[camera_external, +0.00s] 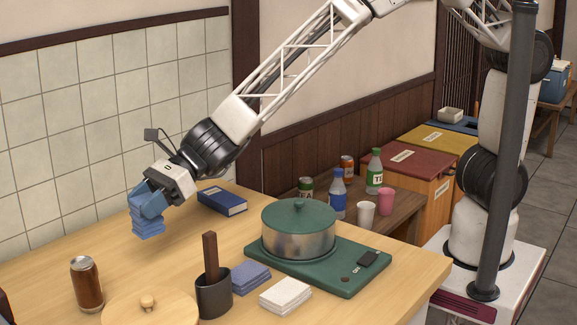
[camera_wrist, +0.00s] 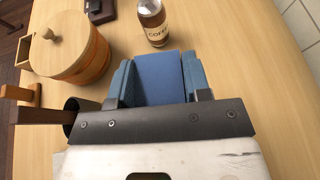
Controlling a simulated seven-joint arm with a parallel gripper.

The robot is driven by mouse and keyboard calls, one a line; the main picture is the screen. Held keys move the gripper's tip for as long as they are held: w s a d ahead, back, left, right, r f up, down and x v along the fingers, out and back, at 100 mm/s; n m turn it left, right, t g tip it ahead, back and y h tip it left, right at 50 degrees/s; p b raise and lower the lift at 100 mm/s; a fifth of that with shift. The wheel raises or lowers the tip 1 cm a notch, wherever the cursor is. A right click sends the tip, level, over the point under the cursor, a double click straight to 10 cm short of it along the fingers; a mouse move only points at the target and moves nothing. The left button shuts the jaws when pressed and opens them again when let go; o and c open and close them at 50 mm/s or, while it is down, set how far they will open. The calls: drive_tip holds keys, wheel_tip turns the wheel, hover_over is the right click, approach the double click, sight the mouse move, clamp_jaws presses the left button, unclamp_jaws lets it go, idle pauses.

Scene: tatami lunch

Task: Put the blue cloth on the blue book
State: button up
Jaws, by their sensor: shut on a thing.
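My gripper (camera_external: 148,206) is at the left of the table in the external view, pointing down. It is shut on a folded blue cloth (camera_external: 148,229), which hangs below the fingers; I cannot tell how high it is above the table. In the wrist view the cloth (camera_wrist: 160,78) sits between the two fingers of my gripper (camera_wrist: 159,82). The blue book (camera_external: 222,201) lies flat on the table to the right of my gripper, with its top clear. The book is not in the wrist view.
A brown can (camera_external: 87,284), a round wooden tub (camera_external: 150,308), a dark utensil holder (camera_external: 213,294), a darker blue folded cloth (camera_external: 250,277) and a white cloth (camera_external: 285,295) stand nearer the front. Tiled wall behind.

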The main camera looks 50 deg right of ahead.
drive_tip(key=shift+w+d, duration=0.25)
drive_tip(key=shift+d, duration=0.3)
drive_tip(key=s+d+f+n+g, duration=0.1)
drive_tip(key=d+f, duration=0.1)
drive_tip(key=d, duration=3.8)
drive_tip(key=shift+d, duration=0.25)
drive_tip(key=shift+a, duration=0.1)
drive_tip(key=w+a+f, duration=0.1)
drive_tip(key=w+a, duration=0.8)
drive_tip(key=w, duration=0.2)
drive_tip(key=shift+w+f, duration=0.25)
drive_tip(key=shift+w, duration=0.15)
